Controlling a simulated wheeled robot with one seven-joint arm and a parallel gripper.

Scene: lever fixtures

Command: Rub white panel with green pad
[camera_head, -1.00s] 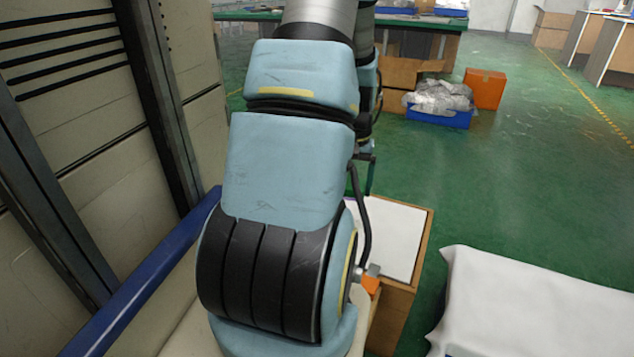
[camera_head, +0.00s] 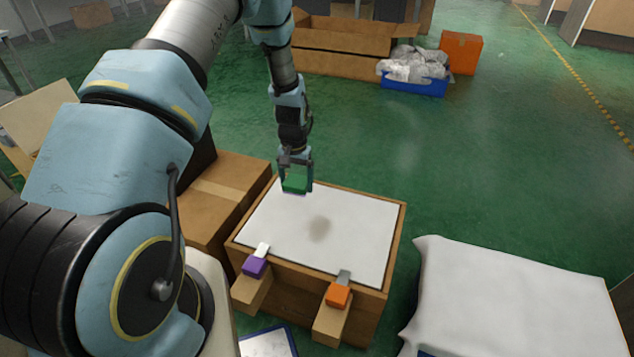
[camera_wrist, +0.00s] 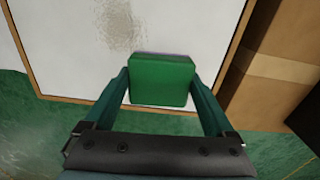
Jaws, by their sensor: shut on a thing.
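The white panel (camera_head: 353,240) is the top face of a wooden box, with a grey-brown smudge (camera_head: 319,229) near its middle. My gripper (camera_head: 296,178) is shut on the green pad (camera_head: 295,183), over the panel's far left part. In the wrist view the green pad (camera_wrist: 162,80) sits between the two fingers of my gripper (camera_wrist: 160,88), with a thin purple edge behind it. The smudge shows in the wrist view (camera_wrist: 118,25), apart from the pad. I cannot tell whether the pad touches the panel.
A purple-ended lever (camera_head: 255,266) and an orange-ended lever (camera_head: 338,295) are at the box's front edge. A cardboard box (camera_head: 215,200) stands left of it, and a white-covered table (camera_head: 510,300) stands to the right. Green floor lies open behind.

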